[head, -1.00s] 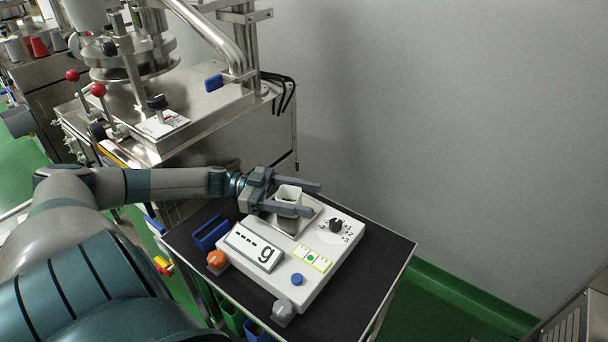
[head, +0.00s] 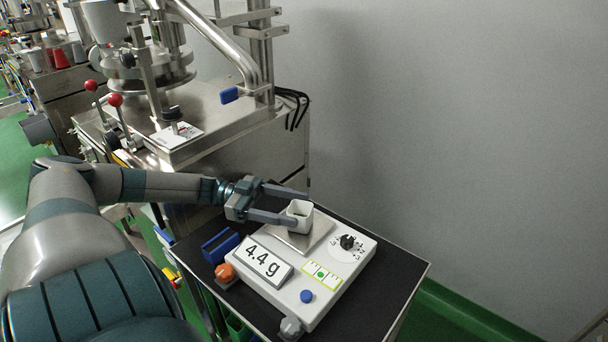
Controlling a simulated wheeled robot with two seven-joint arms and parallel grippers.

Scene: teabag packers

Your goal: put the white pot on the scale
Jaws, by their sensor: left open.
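The white pot (head: 299,214) stands upright on the metal plate of the scale (head: 318,258), toward the plate's far side. The scale's display (head: 264,258) reads 4.4 g. My left gripper (head: 300,207) is open, with its two fingers spread on either side of the pot. The near finger hides a little of the pot's left side. Whether the fingers touch the pot is hard to tell. My right gripper is not in view.
The scale sits on a dark-topped cart (head: 399,275). A blue holder (head: 220,246) and an orange knob (head: 225,272) are at its left. A steel machine (head: 190,110) with red-knobbed levers stands behind. A bare grey wall is at the right.

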